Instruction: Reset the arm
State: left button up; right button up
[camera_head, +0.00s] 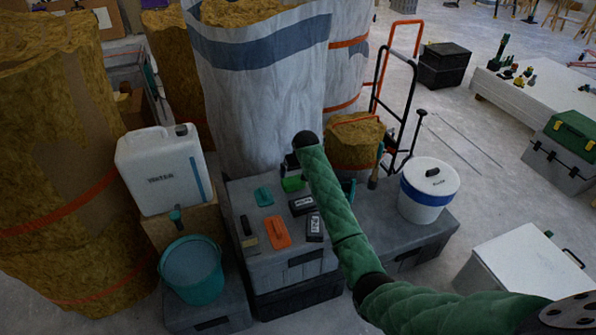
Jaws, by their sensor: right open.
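My right arm (335,205), in a quilted green sleeve, reaches in from the lower right to the middle of the head view. Its black end joint (305,140) is in front of the large white wrapped roll. My right gripper (290,166) is small and dark, partly hidden by the sleeve, above the back edge of the grey toolbox top. It is open, and I see nothing held in it. A green item (292,184) lies just below it; I cannot tell whether they touch. My left gripper is not in view.
The grey toolbox (270,262) carries an orange tool (277,232), a teal tool (263,196) and dark boxes. A water jug (160,170) and teal bucket (192,270) stand left. A white bucket (428,190) and white box (520,265) stand right. Open floor lies beyond.

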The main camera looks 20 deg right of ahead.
dwell(0.4)
notch_tip(320, 180, up, 12)
jog(key=s+a+t, duration=0.1)
jog(key=a+t, duration=0.1)
jog(key=s+a+r+n, duration=0.1)
jog(key=s+a+r, duration=0.25)
jog(key=s, duration=0.35)
jog(key=s+a+f+g, duration=0.1)
jog(key=s+f, duration=0.7)
jog(key=s, duration=0.9)
jog(key=s+a+f+g, duration=0.2)
jog(key=s+f, duration=0.5)
jog(key=s, duration=1)
jog(key=s+a+f+g+y, duration=0.1)
jog(key=s+f, duration=0.7)
jog(key=s, duration=0.9)
jog(key=a+g, duration=0.1)
jog(key=a, duration=0.1)
jog(key=shift+s+a+f+n, duration=0.3)
jog(key=shift+a+f, duration=0.05)
